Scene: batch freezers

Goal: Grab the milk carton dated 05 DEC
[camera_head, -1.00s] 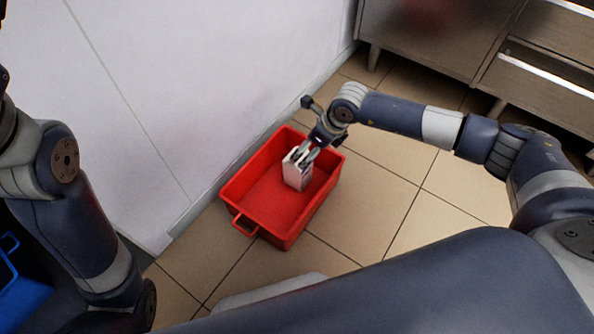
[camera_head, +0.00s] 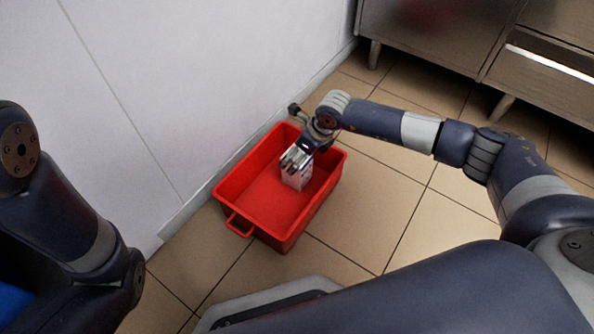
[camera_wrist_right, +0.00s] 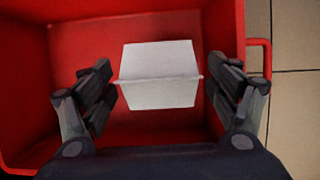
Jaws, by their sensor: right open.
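A white milk carton (camera_head: 296,180) stands in the red crate (camera_head: 247,215), near its far end. In the right wrist view the carton (camera_wrist_right: 158,92) shows pale, plain faces with a ridge across it, and no date can be read. My right gripper (camera_head: 294,159) is open at the top of the carton. In the wrist view its two fingers stand on either side of the carton, with a visible gap at each side. Part of my left arm shows at the left edge, but its gripper is out of view.
The crate stands on tan floor tiles (camera_head: 375,205) close to a white wall (camera_head: 130,90). A steel cabinet (camera_head: 420,35) on legs stands at the back right. The floor right of the crate is clear.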

